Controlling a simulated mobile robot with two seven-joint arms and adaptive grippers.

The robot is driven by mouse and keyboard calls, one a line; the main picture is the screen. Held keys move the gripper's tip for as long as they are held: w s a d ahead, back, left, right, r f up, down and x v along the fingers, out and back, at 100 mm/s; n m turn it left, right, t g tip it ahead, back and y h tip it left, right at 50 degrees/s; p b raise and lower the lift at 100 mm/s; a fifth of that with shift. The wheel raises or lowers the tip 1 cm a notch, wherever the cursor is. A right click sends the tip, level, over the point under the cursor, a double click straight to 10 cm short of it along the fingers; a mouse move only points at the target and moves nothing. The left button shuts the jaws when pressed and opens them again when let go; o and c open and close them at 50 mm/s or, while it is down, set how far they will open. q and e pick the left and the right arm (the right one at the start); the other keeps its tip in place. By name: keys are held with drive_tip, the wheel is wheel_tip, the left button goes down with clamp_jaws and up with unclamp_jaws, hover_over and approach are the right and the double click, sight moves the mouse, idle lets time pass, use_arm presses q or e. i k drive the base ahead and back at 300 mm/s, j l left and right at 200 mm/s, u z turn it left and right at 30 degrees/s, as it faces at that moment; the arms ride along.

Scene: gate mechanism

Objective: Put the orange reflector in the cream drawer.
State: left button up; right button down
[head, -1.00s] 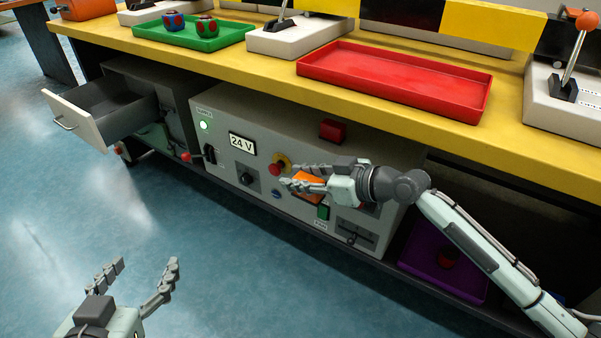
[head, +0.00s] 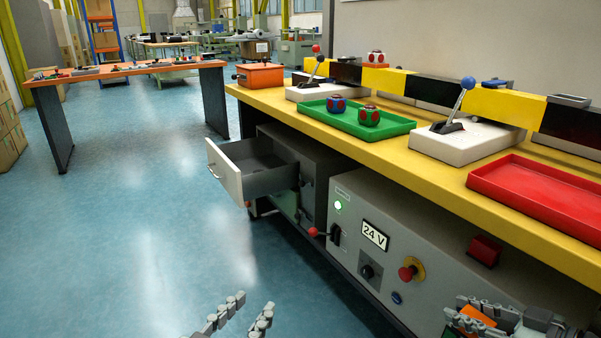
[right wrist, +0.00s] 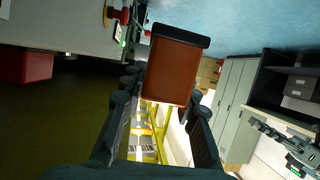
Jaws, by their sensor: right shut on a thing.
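The cream drawer (head: 225,172) is pulled open from the grey cabinet under the yellow bench, left of the control panel; the visible part of its inside looks empty. My right gripper (head: 470,312) is at the bottom right of the head view, in front of the control panel, shut on the orange reflector (head: 478,316). In the right wrist view the reflector (right wrist: 172,70) is a reddish-orange block with a dark edge between the fingers. My left gripper (head: 245,316) is at the bottom of the head view, open and empty over the floor; only its fingers show.
A grey control panel (head: 345,235) with a red lever and buttons stands right of the drawer. On the yellow bench (head: 300,112) are a green tray (head: 395,130), a red tray (head: 530,190) and lever boxes. The blue floor (head: 140,240) left of the drawer is clear.

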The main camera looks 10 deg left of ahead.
sight(253, 162)
drive_tip(key=i+j+u, duration=0.1)
drive_tip(key=i+j, duration=0.25)
drive_tip(key=i+j+u, duration=0.1)
drive_tip(key=i+j, duration=0.25)
drive_tip(key=i, duration=0.2)
drive_tip(key=i+j+u, duration=0.1)
drive_tip(key=i+j, duration=0.2)
drive_tip(key=i, duration=0.15)
drive_tip(key=i+j+u, duration=0.1)
drive_tip(key=i+j, duration=0.15)
drive_tip(key=i, duration=0.2)
drive_tip(key=i+j+u, duration=0.1)
drive_tip(key=i+j, duration=0.15)
drive_tip(key=i, duration=0.25)
drive_tip(key=i+j+u, duration=0.1)
drive_tip(key=i, duration=0.35)
drive_tip(key=j, duration=0.1)
